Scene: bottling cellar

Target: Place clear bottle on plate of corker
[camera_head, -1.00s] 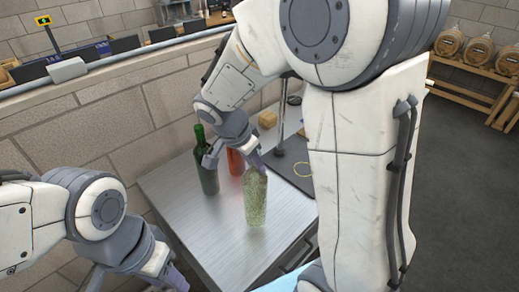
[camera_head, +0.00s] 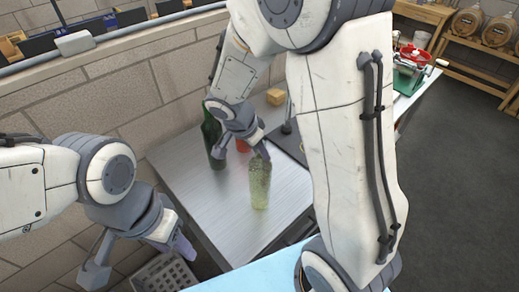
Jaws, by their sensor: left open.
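The clear bottle (camera_head: 260,187), pale greenish and see-through, stands upright on a metal table (camera_head: 190,180). My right gripper (camera_head: 242,152) is just above and left of it, with its fingers spread apart. One finger covers the bottle's top; I cannot tell whether it touches. My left gripper (camera_head: 138,262) is open and empty at the lower left, off the table's left side. A red device with a green base and a handle (camera_head: 408,72) shows at the upper right, partly behind my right arm. I cannot tell whether it is the corker; no plate is clearly visible.
A dark green bottle (camera_head: 212,138) and an orange-red bottle (camera_head: 243,146) stand close behind the clear bottle. A cork-coloured block (camera_head: 276,97) lies at the back. A grey crate (camera_head: 162,275) sits below at the left. The table's front left is clear.

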